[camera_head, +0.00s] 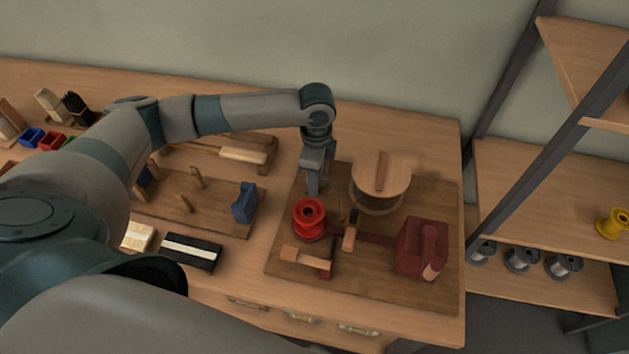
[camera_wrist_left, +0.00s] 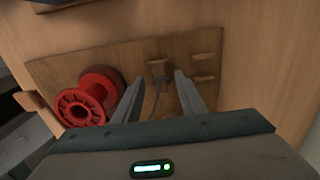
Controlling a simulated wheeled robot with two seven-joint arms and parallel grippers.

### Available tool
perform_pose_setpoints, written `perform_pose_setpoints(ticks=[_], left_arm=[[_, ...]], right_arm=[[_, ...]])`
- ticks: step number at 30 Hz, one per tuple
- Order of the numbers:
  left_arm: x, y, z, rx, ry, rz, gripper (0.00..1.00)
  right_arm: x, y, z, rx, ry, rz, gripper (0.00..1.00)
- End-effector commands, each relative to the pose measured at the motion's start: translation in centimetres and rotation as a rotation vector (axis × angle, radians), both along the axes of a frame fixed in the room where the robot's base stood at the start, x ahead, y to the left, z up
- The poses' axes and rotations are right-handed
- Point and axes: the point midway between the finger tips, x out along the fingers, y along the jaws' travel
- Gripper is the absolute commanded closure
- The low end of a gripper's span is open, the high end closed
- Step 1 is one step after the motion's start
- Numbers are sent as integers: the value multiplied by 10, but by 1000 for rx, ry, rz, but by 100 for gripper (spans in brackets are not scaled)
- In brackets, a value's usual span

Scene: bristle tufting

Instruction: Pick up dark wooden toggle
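In the left wrist view, a small dark brown piece (camera_wrist_left: 158,67) lies on the wooden board, with a thin cord curving down from it; it may be the toggle, but it is too small to be sure. My left gripper (camera_wrist_left: 156,88) has its two fingers apart, with nothing seen held between them. The dark piece shows just beyond the gap between the fingertips. In the head view my left gripper (camera_head: 312,186) points down over the back left of the board, behind the red spool (camera_head: 309,217). I cannot pick out the toggle clearly in the head view. My right gripper is not in view.
The board (camera_head: 390,286) also bears a round wooden drum (camera_head: 382,174), a dark red block (camera_head: 421,247) and a wooden-handled tool (camera_head: 305,258). A peg board with a blue block (camera_head: 245,203) stands to the left. A shelf (camera_head: 545,205) with spools is at the right.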

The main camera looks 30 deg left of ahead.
Motion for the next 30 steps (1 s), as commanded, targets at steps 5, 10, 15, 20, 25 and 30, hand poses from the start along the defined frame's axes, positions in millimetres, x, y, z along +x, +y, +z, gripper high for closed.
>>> perform_pose_setpoints(ticks=[5,10,15,20,25,30], left_arm=[[0,0,-1,0,0,0,62],[0,0,0,0,0,1,62],[0,0,0,0,0,1,79],[0,0,0,0,0,1,100],[0,0,0,0,0,1,100],[0,0,2,-1,-1,1,100]], right_arm=[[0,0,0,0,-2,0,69],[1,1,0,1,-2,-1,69],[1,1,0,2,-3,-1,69],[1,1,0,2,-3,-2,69],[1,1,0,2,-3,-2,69],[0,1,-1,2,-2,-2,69]])
